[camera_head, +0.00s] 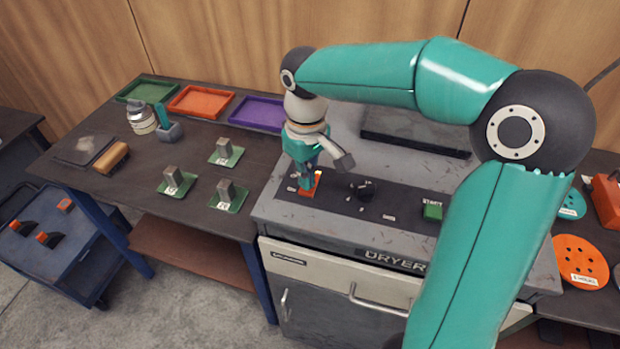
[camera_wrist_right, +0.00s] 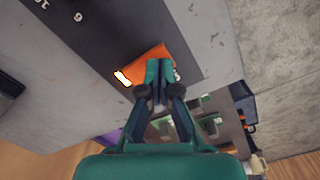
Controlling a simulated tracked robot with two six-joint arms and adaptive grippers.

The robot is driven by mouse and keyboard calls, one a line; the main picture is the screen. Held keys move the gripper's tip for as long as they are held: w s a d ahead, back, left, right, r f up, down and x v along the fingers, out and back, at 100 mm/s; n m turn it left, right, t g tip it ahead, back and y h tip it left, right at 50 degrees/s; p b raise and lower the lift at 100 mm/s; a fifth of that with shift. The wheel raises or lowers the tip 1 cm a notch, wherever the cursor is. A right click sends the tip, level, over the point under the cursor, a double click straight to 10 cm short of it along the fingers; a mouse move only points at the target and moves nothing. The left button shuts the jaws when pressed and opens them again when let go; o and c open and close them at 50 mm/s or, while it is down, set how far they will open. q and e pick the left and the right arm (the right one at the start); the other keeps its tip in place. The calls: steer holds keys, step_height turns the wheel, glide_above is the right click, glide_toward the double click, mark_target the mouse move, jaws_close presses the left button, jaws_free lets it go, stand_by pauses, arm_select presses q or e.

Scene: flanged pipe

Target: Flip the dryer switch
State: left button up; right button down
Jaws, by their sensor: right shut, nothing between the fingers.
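The dryer (camera_head: 340,277) is a grey cabinet with a dark control panel (camera_head: 335,198) on top. The orange dryer switch (camera_head: 316,181) sits at the panel's left end, partly hidden by my right gripper (camera_head: 306,181). The switch also shows in the right wrist view (camera_wrist_right: 145,57), with a bright lit strip at one edge. My right gripper (camera_wrist_right: 158,68) is shut and empty, pointing down with its fingertips over the switch. I cannot tell whether they touch it. My left gripper is not in view.
A black knob (camera_head: 362,190) and a green start button (camera_head: 432,211) lie right of the switch. On the left table are green (camera_head: 148,90), orange (camera_head: 202,100) and purple (camera_head: 258,112) trays, a jar (camera_head: 141,119) and several metal blocks on green plates. A blue cart (camera_head: 75,245) stands left.

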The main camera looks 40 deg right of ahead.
steer(key=shift+r+p, duration=2.45)
steer(key=shift+r, duration=0.7)
steer(key=shift+f, duration=0.1)
